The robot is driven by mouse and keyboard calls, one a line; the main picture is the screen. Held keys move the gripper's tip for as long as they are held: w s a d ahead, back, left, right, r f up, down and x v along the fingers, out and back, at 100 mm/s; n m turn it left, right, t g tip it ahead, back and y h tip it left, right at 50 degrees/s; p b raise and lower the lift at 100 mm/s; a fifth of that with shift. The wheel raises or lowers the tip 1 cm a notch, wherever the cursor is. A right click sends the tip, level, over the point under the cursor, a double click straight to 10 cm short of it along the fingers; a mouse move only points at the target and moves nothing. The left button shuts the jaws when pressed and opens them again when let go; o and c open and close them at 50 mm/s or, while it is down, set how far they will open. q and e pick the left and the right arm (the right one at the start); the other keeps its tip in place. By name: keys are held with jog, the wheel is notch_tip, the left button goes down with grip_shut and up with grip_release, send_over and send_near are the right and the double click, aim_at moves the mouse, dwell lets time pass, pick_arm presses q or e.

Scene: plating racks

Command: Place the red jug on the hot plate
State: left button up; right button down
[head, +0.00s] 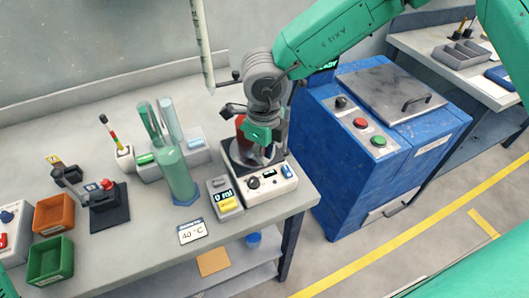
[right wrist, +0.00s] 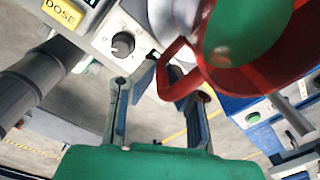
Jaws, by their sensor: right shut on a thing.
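The red jug (right wrist: 262,78) fills the upper right of the right wrist view, with green inside it. My right gripper (right wrist: 172,78) is shut on its handle. In the head view my right gripper (head: 260,142) hides most of the jug, and only a red patch of it (head: 241,121) shows. The hot plate (head: 272,187), with a white front panel, black knob and blue switch, is at the table's right end, just below the gripper. I cannot tell whether the jug touches the plate. My left gripper is not in view.
A small grey device with a yellow label (head: 226,202) stands left of the hot plate. A green-tinted cylinder (head: 178,178) stands farther left. A hanging rod (head: 203,50) is behind my right arm. A blue machine (head: 385,140) stands right of the table.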

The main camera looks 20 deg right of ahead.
jog(key=c, duration=1.6)
grip_release()
jog(key=shift+d, duration=0.1)
jog(key=shift+r, duration=0.1)
notch_tip(320, 180, up, 12)
jog(key=shift+a, duration=0.2)
jog(key=shift+s, duration=0.1)
